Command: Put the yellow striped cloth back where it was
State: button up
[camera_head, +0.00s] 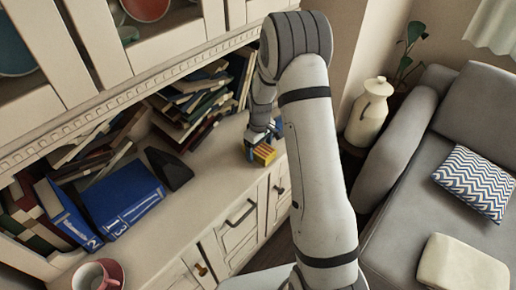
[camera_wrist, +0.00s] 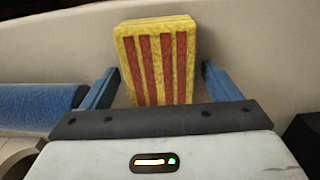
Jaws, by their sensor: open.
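The yellow striped cloth (camera_head: 264,155), a thick folded block with red stripes, is on the cabinet's counter near its front edge. In the wrist view the cloth (camera_wrist: 158,62) stands between the two blue fingers of my gripper (camera_wrist: 160,82), with a visible gap on each side. My gripper (camera_head: 261,141) is open and right at the cloth in the head view, partly covering it. Whether the cloth's underside rests on the counter is hard to tell.
The counter (camera_head: 208,200) holds blue books (camera_head: 122,200), a dark wedge-shaped object (camera_head: 169,168) and a red cup (camera_head: 95,276) at the left. Leaning books (camera_head: 190,107) fill the back. A cream jug (camera_head: 370,112) and grey sofa (camera_head: 425,165) are at the right.

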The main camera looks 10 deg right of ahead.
aim_at(260, 147)
notch_tip(260, 147, up, 12)
jog(key=s+r+m+t, duration=0.2)
jog(key=s+r+m, duration=0.2)
jog(key=s+r, duration=0.9)
jog(key=s+m+t, duration=0.1)
jog(key=s+m, duration=0.2)
jog(key=s, duration=1.2)
jog(key=shift+a+r+b, duration=0.15)
jog(key=shift+a+b, duration=0.2)
jog(key=shift+b, duration=0.1)
